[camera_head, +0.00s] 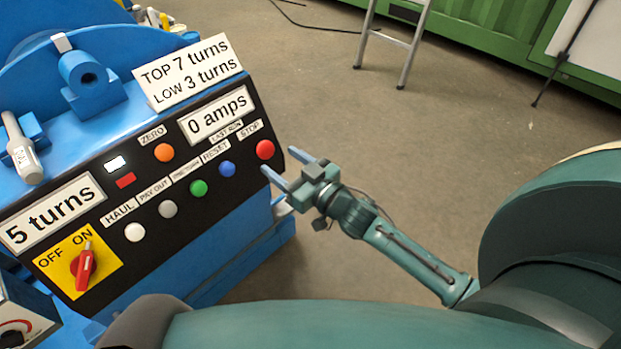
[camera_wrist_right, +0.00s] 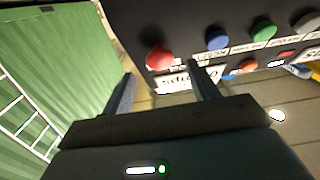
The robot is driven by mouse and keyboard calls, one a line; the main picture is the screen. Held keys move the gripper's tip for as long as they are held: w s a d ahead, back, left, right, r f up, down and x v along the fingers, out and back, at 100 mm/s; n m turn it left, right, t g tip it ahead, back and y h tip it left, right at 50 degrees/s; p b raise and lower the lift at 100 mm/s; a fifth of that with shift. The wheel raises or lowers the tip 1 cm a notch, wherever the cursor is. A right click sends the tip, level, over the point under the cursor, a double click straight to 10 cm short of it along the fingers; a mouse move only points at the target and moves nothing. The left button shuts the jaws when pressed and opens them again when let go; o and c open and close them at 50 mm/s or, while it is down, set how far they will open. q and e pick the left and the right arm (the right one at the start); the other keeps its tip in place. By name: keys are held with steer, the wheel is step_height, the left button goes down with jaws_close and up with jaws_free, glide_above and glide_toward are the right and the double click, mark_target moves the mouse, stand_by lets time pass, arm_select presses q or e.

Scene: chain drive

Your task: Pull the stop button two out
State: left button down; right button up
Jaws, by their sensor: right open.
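The red stop button (camera_head: 265,149) sits at the right end of the button row on the black control panel, under a label reading STOP. My right gripper (camera_head: 281,164) is open and empty, just right of the panel's edge and close to the button. In the right wrist view the red button (camera_wrist_right: 159,58) shows beyond the two fingers (camera_wrist_right: 160,85), between their lines and apart from them. Whether the button is in or out cannot be told. My left gripper is not in view.
The panel also carries a blue button (camera_head: 227,169), a green button (camera_head: 198,187) and a red rotary switch (camera_head: 84,266) on a yellow plate. A ladder (camera_head: 413,45) stands behind on open floor. A green container (camera_head: 480,35) is at the back.

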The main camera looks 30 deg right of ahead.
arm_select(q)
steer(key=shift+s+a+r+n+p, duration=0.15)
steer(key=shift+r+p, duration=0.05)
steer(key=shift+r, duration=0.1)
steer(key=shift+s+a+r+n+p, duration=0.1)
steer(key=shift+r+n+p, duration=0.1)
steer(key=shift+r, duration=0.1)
arm_select(e)
steer(key=v, duration=0.9)
steer(key=shift+s, duration=0.3)
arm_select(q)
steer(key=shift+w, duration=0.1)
